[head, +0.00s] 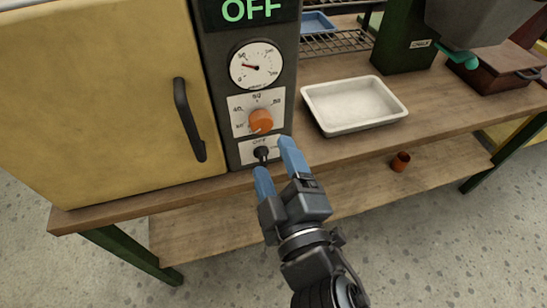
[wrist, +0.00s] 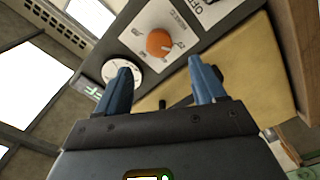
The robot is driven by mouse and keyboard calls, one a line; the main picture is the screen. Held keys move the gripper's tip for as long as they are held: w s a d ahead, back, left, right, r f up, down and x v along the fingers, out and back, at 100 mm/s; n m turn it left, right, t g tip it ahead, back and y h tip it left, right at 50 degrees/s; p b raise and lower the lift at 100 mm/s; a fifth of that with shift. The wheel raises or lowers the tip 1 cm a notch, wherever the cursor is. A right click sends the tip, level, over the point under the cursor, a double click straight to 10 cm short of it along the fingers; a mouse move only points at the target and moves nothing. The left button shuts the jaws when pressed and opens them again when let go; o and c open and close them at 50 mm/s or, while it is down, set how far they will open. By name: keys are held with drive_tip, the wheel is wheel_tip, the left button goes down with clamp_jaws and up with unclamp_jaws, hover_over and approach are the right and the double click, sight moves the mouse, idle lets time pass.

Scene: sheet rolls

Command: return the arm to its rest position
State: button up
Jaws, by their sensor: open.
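My gripper (head: 277,160) has two blue fingers spread apart with nothing held between them. In the head view it is in front of the control panel, at the black toggle switch (head: 262,153); whether it touches the switch I cannot tell. In the wrist view the open fingers (wrist: 160,90) point toward the panel. The panel carries an orange knob (head: 261,121), also in the wrist view (wrist: 159,43), and a round dial (head: 257,66). A display (head: 248,10) at the top reads OFF in green.
A yellow cabinet door (head: 110,105) with a black handle (head: 188,120) is left of the panel. A white tray (head: 354,103) sits on the wooden bench (head: 330,148) at the right. A small brown cup (head: 401,161) stands on the lower shelf. A green machine (head: 403,40) is behind.

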idle(0.3)
drive_tip(key=s+d+f+m+g+h, duration=0.15)
drive_tip(key=s+d+f+m, duration=0.4)
drive_tip(key=s+d, duration=0.6)
drive_tip(key=s+d+r+m+h, duration=0.1)
drive_tip(key=s+d+m, duration=0.3)
drive_tip(key=s, duration=0.5)
drive_tip(key=s+d+r+m+g+h, duration=0.1)
drive_tip(key=s+d+r+m+h, duration=0.1)
drive_tip(key=s+d+m, duration=0.3)
drive_tip(key=v, duration=0.4)
drive_tip(key=shift+f, duration=0.2)
drive_tip(key=shift+d+h, duration=0.15)
drive_tip(key=shift+h, duration=0.1)
drive_tip(key=shift+c, duration=0.3)
